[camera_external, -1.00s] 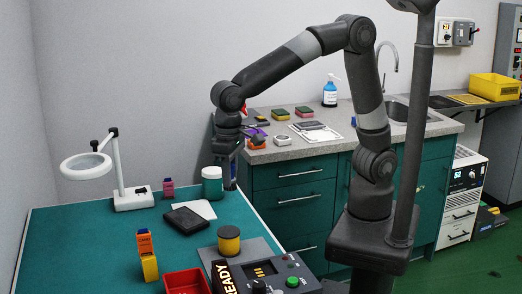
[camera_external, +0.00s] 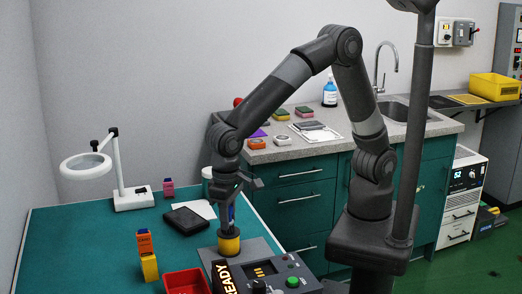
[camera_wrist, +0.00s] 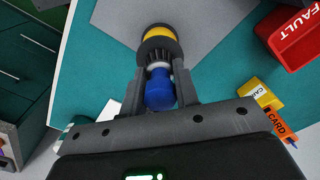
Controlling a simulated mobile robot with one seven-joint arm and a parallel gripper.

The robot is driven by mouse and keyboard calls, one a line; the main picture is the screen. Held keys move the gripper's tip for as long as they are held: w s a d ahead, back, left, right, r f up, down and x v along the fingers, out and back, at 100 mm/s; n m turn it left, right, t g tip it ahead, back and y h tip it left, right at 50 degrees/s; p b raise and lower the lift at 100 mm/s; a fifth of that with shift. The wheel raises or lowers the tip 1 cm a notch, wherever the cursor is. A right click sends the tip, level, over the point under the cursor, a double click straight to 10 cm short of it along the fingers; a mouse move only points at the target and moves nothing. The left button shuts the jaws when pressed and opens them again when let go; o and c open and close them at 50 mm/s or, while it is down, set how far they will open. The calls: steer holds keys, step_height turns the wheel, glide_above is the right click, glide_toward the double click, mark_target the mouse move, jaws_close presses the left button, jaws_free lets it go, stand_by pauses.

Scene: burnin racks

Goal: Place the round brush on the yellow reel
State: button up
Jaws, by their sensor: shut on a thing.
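The yellow reel (camera_external: 229,244) with dark flanges stands on the grey panel at the front of the teal table; it also shows in the wrist view (camera_wrist: 158,33). My gripper (camera_external: 228,226) is right above the reel, pointing down. In the wrist view, my gripper (camera_wrist: 163,82) is shut on the round brush (camera_wrist: 160,90), which has a blue handle, a pale collar and dark bristles. The bristle end is at the reel's near flange in that view. I cannot tell whether the brush touches the reel.
A red bin (camera_external: 185,282) and a READY sign (camera_external: 223,278) stand close to the reel, with a control box (camera_external: 272,275) to the right. Yellow and orange card boxes (camera_external: 148,266) are on the left. A black tray (camera_external: 185,220) and a green-white jar (camera_external: 207,174) lie behind.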

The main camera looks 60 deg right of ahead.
steer(key=shift+f, duration=0.15)
steer(key=o, duration=1)
step_height(320, 180, up, 12)
steer(key=shift+r, duration=0.2)
